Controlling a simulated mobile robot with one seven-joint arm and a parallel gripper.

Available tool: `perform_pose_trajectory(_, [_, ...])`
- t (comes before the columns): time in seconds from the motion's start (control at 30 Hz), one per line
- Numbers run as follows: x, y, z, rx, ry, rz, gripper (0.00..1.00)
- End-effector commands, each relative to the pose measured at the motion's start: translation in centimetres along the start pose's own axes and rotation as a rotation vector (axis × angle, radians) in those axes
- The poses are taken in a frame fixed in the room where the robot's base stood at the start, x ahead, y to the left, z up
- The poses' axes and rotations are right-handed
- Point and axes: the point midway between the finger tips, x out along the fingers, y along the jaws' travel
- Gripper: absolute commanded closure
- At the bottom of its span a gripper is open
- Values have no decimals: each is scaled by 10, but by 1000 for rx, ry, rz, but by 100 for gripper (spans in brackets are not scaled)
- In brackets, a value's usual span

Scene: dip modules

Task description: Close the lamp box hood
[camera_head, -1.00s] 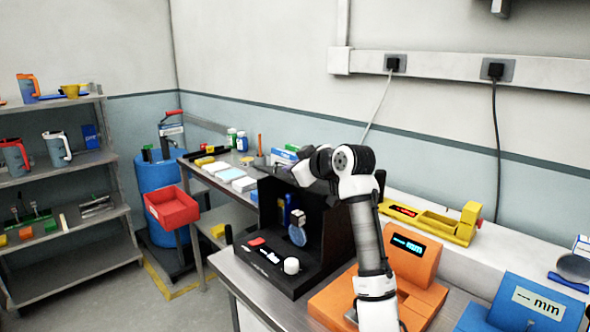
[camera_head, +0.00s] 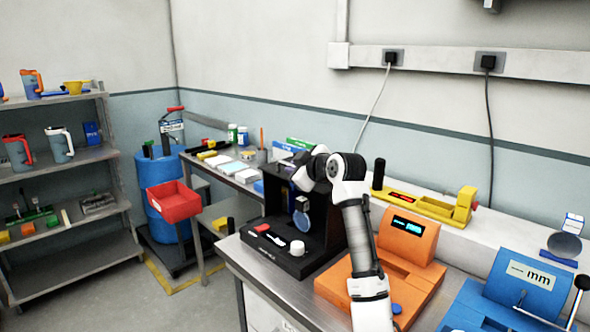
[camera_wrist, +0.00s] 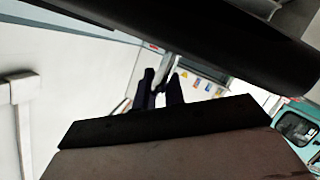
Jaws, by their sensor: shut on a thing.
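The black lamp box (camera_head: 282,262) stands on the metal bench in the middle of the head view, its front open. A round lens-like piece and a white knob (camera_head: 297,247) show at its front. My gripper (camera_wrist: 160,92) is at the top of the box, at its dark hood (camera_head: 276,183). In the head view my wrist hides the fingertips and part of the hood. In the wrist view the dark fingers are close together. My gripper is shut on the hood, though the contact itself is not clear.
An orange device (camera_head: 408,235) with a display stands close right of the box. A blue device marked mm (camera_head: 525,282) is farther right. A yellow fixture (camera_head: 425,203) lies behind. A red bin (camera_head: 174,201) and a shelf are on the left.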

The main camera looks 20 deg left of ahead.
Motion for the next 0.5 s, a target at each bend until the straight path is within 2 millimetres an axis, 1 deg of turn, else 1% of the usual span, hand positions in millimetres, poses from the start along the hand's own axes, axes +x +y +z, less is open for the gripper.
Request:
perform_pose_trajectory(0.03, [1, -1, 3, 1, -3, -2, 100])
perform_pose_trajectory(0.4, [2, -3, 4, 3, -6, -5, 100])
perform_pose_trajectory(0.43, [2, -3, 5, 3, -7, -5, 87])
perform_pose_trajectory(0.5, [2, -3, 5, 3, -7, -6, 80])
